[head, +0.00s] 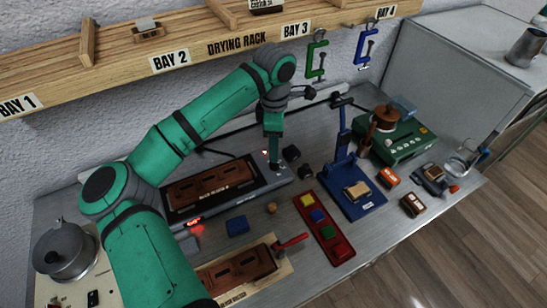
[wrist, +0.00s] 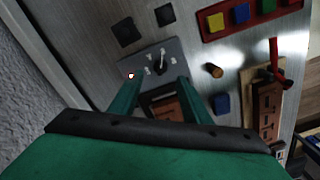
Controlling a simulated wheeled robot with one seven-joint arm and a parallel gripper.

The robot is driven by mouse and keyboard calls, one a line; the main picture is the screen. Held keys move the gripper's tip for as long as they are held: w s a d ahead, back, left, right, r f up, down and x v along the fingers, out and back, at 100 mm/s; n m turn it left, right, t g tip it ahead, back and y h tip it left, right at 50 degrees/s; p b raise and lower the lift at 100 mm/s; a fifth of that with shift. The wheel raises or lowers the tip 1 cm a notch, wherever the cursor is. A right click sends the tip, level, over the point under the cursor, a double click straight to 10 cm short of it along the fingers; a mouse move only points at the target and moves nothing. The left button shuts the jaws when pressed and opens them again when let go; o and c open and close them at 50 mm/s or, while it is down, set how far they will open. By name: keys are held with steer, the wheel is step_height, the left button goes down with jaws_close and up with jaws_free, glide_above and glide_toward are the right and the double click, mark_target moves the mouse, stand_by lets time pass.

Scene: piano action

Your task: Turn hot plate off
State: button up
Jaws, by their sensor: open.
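The hot plate (head: 254,189) is a long dark grey unit with a brown wooden piece (head: 212,186) lying on it. The lamp (head: 265,152) also glows in the head view. My gripper (head: 274,160) points down over this end. In the wrist view my gripper (wrist: 160,82) is open and empty, its fingertips on either side just short of the switch. I cannot tell whether they touch the panel. The switch's setting is unclear.
Two small black blocks (head: 291,153) lie just right of the hot plate. A blue block (head: 237,226), a wooden peg (head: 271,208) and a red tray (head: 335,248) with coloured blocks are in front. A blue stand (head: 352,190) rises to the right. The drying rack (head: 222,48) overhangs behind.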

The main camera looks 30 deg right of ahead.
mark_target(274, 165)
step_height(274, 165, down, 7)
steer(key=shift+r, duration=0.1)
steer(key=shift+c, duration=0.3)
steer(key=c, duration=1)
